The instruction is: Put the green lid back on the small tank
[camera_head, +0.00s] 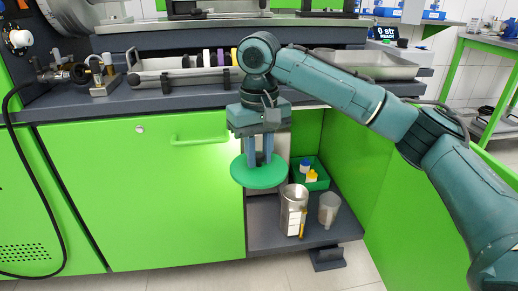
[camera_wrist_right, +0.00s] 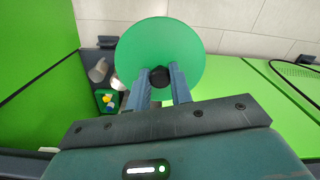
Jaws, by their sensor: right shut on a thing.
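The green lid (camera_head: 258,178) is a flat round disc, held level in the air in front of the open cabinet. My right gripper (camera_head: 260,158) points down and is shut on the lid's knob. In the right wrist view the lid (camera_wrist_right: 160,40) fills the upper middle, and its black knob (camera_wrist_right: 160,77) sits between the two fingertips (camera_wrist_right: 160,92). I cannot make out a thing that is surely the small tank. My left gripper is not in view.
On the cabinet's lower shelf (camera_head: 262,230) stand a metal cylinder (camera_head: 292,205), a translucent beaker (camera_head: 328,208) and a green bin (camera_head: 318,183) with small bottles. A long metal tray (camera_head: 190,78) lies on the worktop behind. A closed green door (camera_head: 140,205) is at the left.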

